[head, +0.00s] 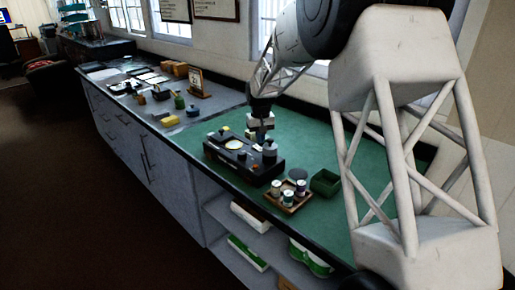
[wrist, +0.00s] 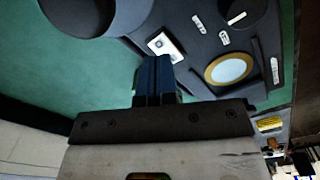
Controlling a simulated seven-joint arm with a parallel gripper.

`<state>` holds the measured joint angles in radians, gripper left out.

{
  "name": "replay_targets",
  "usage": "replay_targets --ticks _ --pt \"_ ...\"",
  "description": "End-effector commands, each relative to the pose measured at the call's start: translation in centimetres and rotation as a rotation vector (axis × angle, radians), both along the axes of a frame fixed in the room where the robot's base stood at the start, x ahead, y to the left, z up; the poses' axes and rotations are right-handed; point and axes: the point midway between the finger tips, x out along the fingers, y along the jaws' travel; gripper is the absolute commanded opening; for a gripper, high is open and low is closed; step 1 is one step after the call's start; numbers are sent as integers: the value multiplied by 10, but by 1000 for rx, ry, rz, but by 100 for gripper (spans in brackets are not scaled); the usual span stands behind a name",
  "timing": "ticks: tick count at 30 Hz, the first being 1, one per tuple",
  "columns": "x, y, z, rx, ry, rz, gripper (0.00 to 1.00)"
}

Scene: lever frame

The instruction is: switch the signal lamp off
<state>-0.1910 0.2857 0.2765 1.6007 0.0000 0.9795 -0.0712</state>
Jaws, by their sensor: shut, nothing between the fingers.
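The black lever frame (head: 225,156) stands on the green bench mat. A round disc with a pale face and yellow rim, seemingly the signal lamp (head: 234,145), is set in its top and looks bright. It also shows in the wrist view (wrist: 229,70). A dark knob with a white mark (wrist: 237,15) is farther right. My gripper (head: 262,136) is over the frame's far side, its blue fingers (wrist: 153,62) shut and empty. Contact with the plate cannot be told.
A large dark cylinder (wrist: 95,12) rises close to the fingers; in the head view a dark round knob (head: 270,150) stands at the frame's right end. A wooden tray with several small jars (head: 288,196) and a green box (head: 325,183) are to the right. Bare mat lies behind.

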Motion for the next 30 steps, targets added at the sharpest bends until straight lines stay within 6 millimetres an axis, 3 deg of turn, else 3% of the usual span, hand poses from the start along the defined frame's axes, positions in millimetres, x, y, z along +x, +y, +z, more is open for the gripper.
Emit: replay_targets --ticks 18,30 --pt "0 0 35 1 -2 0 0" --pt "0 0 38 0 -1 0 0"
